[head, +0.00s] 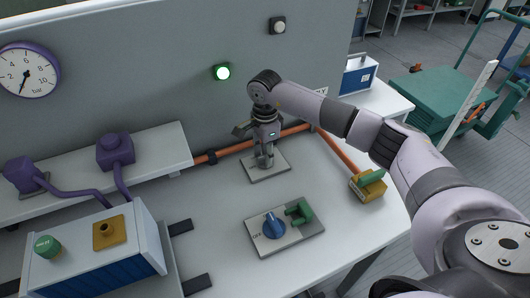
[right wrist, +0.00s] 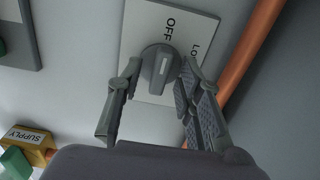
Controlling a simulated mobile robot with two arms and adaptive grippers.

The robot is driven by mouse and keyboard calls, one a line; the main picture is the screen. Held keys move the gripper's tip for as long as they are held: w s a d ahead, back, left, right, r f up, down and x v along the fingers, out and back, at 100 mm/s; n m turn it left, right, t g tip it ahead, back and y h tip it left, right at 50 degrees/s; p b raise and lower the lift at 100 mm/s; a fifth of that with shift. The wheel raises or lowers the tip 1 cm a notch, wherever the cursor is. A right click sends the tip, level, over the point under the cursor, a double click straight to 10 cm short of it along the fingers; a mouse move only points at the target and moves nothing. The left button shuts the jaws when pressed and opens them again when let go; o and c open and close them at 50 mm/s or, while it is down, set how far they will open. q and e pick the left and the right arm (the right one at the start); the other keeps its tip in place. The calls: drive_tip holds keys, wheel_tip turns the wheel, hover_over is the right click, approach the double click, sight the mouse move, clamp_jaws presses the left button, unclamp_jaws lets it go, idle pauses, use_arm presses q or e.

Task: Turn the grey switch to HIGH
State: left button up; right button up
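The grey switch (right wrist: 160,72) is a round knob with a raised handle on a pale plate (right wrist: 140,24). Its handle runs roughly toward the word OFF. A partly covered label starting "Lo" is to its right, and I see no HIGH label. In the head view the plate (head: 284,174) lies on the bench by the back wall, the knob mostly hidden by my gripper. My right gripper (head: 264,160) points down over it. In the right wrist view my right gripper (right wrist: 163,68) has its fingers apart, one on each side of the knob. I cannot tell whether they touch it. My left gripper is out of view.
An orange pipe (head: 292,132) runs behind the plate. A plate with a blue knob (head: 273,226) and green handle (head: 300,212) lies in front. A yellow SUPPLY block (head: 370,188) is at right. A blue box (head: 95,250) stands at left.

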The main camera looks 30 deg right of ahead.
drive_tip(key=shift+c, duration=0.5)
clamp_jaws()
drive_tip(key=shift+m, duration=0.4)
drive_tip(key=m+b, duration=0.1)
drive_tip(key=m, duration=0.3)
drive_tip(key=shift+m, duration=0.3)
drive_tip(key=m, duration=1.1)
drive_tip(key=shift+m, duration=0.4)
drive_tip(key=m+p, duration=0.1)
drive_tip(key=m, duration=0.5)
drive_tip(key=shift+m, duration=0.4)
